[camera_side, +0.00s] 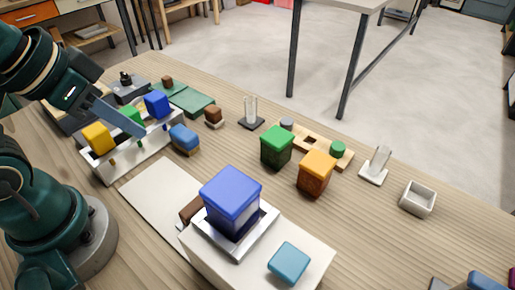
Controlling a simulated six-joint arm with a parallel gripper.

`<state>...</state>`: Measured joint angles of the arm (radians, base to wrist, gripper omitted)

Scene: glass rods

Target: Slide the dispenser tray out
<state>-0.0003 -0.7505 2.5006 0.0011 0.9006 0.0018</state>
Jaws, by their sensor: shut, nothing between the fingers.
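No part is plainly marked as the dispenser tray. A white box-like unit (240,264) stands at the front centre, with a tall blue block (232,195) in a white square frame and a light-blue block (288,262) on its top. A brown piece (191,209) shows at its left side, partly hidden. A white rack (107,171) at the left carries yellow (97,137), green (131,116) and blue (157,104) cubes. My gripper (137,129) is shut and empty, its tip over the rack near the green cube; contact cannot be told.
A pale flat mat (157,200) lies between the rack and the white unit. A blue block (184,138), green block (277,145) and orange block (317,171) stand on the table. Clear upright stands (376,168) and a small white open box (417,199) are farther right.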

